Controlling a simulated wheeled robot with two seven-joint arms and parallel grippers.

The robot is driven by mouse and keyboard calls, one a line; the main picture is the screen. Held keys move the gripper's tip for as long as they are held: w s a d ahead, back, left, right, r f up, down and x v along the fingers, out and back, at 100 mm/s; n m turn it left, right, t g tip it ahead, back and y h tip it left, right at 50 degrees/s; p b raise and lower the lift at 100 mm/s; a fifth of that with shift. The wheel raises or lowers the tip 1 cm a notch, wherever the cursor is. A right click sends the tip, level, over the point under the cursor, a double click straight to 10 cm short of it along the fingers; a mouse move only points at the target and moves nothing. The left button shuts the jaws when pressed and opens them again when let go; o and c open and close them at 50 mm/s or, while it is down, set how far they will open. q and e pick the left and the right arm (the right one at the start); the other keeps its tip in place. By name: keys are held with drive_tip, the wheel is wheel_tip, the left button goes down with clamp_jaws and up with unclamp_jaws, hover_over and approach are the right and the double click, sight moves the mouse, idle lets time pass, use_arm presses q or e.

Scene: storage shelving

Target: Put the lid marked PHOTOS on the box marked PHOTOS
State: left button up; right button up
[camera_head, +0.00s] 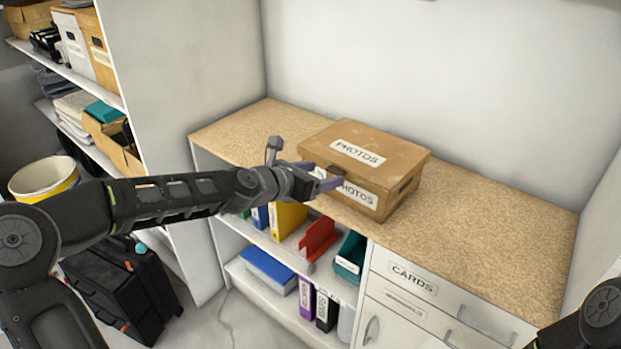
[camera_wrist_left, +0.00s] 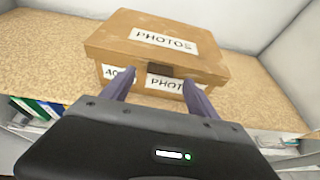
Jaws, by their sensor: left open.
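The cardboard box marked PHOTOS (camera_head: 385,200) stands on the speckled countertop. The lid marked PHOTOS (camera_head: 372,148) lies on top of the box and looks seated, with its label facing up. In the left wrist view, the lid (camera_wrist_left: 195,62) and the box's front label (camera_wrist_left: 163,82) show straight ahead, with a dark tab at the lid's front edge. My left gripper (camera_head: 325,180) is open in front of the box; its purple fingers (camera_wrist_left: 157,85) point at the front face with nothing between them. I cannot tell whether they touch the box. My right gripper is out of view.
The countertop (camera_head: 490,235) is clear to the right of the box and at its left. Binders and a red tray (camera_head: 317,237) fill the shelves below. Drawers marked CARDS (camera_head: 412,279) are at the right. A loaded shelf unit and a yellow-banded bucket (camera_head: 45,180) stand at the left.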

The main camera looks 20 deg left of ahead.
use_arm(q)
drive_tip(key=shift+v, duration=2.2)
drive_tip(key=s+a+f+m+g+y, duration=0.1)
drive_tip(key=s+a+f+m+y, duration=0.15)
drive_tip(key=f+m, duration=1)
drive_tip(key=s+d+f+m+g+h, duration=0.1)
drive_tip(key=s+d+f+m+g, duration=0.15)
drive_tip(key=f, duration=0.35)
drive_tip(key=s+d+f+m+g+h, duration=0.1)
drive_tip(key=s+d+f+m, duration=0.2)
drive_tip(key=f, duration=0.4)
drive_tip(key=s+d+f+m+g, duration=0.3)
drive_tip(key=s+d+f+m, duration=0.2)
drive_tip(key=s, duration=0.8)
drive_tip(key=s+d+f+m+g, duration=0.4)
drive_tip(key=s+d+f+m, duration=0.1)
drive_tip(key=s+f, duration=0.7)
drive_tip(key=shift+s+f+m+y, duration=0.2)
drive_tip(key=shift+s+m+y, duration=0.25)
drive_tip(key=shift+s+m, duration=0.35)
